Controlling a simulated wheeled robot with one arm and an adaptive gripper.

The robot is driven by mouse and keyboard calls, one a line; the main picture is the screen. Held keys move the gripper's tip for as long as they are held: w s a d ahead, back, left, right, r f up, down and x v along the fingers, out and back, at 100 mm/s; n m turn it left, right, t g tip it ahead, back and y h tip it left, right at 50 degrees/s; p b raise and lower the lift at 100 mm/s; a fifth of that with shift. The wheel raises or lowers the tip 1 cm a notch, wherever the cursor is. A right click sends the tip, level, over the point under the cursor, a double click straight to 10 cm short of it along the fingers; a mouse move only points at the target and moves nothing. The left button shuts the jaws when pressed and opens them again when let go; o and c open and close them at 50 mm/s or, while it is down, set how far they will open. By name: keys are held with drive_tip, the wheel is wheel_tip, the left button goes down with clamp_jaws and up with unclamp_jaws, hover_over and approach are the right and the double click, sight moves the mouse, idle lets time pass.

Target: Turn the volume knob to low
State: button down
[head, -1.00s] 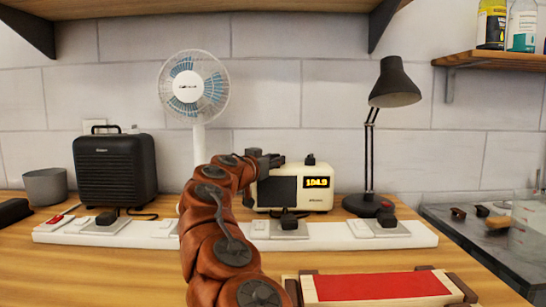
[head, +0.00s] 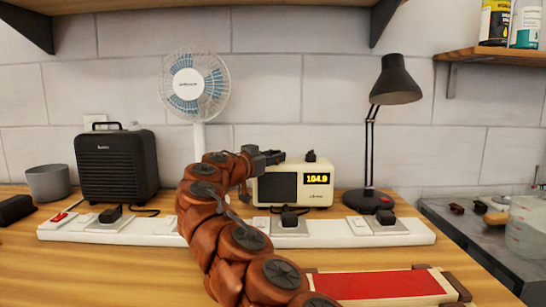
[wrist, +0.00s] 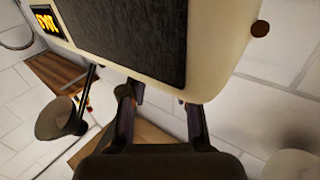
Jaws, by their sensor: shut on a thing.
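The cream radio (head: 330,197) stands at the back of the bench, with a dark speaker panel and a lit yellow display. My gripper (head: 272,158) is at its top left edge in the head view. In the wrist view the radio (wrist: 225,40) appears upside down. My gripper's two fingers (wrist: 160,115) reach to its top edge, standing apart around something. The volume knob between them is mostly hidden, and its setting cannot be read. A dark knob (head: 310,156) stands clear on the radio's top right.
A white power strip (head: 340,236) with plugs runs in front of the radio. A black lamp (head: 396,82) stands right, a fan (head: 195,85) and a black heater (head: 115,165) left. A red-topped block (head: 377,284) lies in the front.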

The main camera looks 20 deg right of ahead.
drive_tip(key=shift+r, duration=0.1)
drive_tip(key=c, duration=0.8)
unclamp_jaws()
drive_tip(key=shift+v, duration=6)
